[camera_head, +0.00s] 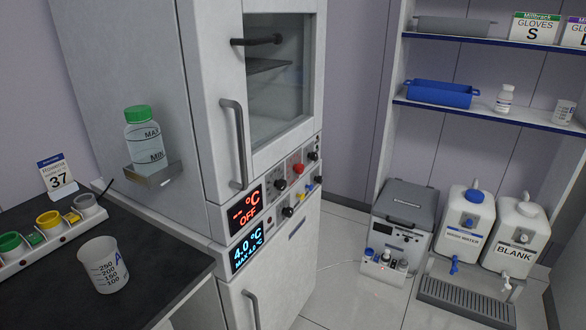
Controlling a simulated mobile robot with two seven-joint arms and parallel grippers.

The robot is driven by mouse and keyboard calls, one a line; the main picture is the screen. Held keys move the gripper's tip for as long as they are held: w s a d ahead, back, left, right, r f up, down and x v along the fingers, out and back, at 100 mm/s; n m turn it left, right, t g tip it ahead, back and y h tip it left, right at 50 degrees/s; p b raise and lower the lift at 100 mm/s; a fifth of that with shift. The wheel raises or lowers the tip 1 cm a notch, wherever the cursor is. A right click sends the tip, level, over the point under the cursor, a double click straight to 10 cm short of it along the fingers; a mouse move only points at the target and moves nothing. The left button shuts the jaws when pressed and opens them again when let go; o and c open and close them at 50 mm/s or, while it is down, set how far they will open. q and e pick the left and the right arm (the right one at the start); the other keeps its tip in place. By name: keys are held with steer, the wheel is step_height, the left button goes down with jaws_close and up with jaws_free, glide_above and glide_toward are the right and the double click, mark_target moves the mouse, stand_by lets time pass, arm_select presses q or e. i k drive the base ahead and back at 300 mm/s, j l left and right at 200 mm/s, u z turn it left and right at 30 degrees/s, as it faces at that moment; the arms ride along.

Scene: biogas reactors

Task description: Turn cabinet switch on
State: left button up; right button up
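The tall light-grey cabinet (215,140) stands in the middle of the head view, its glass upper door (280,85) shut. Below that door is a control panel with two rows. The upper row has a display (248,208) with red text reading "°C OFF", a dark knob (281,185), a red knob or button (298,169) and a black knob (314,155). The lower row has a display (246,249) reading "4.0 °C", a black knob (288,211) and small yellow and blue parts. I cannot tell which control is the cabinet switch. Neither gripper is in view.
A dark worktop (150,270) at left holds a beaker (104,265) and a rack of coloured cups. A green-capped bottle (145,138) sits on the cabinet's side bracket. A grey box unit (402,222) and two white canisters stand at right under shelves. Some floor shows right of the cabinet.

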mark_target(313, 156)
steer(key=i+l, duration=0.15)
steer(key=l, duration=0.2)
steer(key=i+l, duration=0.15)
steer(key=l, duration=0.2)
steer(key=i+l+u, duration=0.1)
steer(key=l, duration=0.25)
steer(key=i+l, duration=0.4)
steer(key=l, duration=0.3)
steer(key=i+l, duration=0.15)
steer(key=l, duration=0.25)
steer(key=u, duration=0.05)
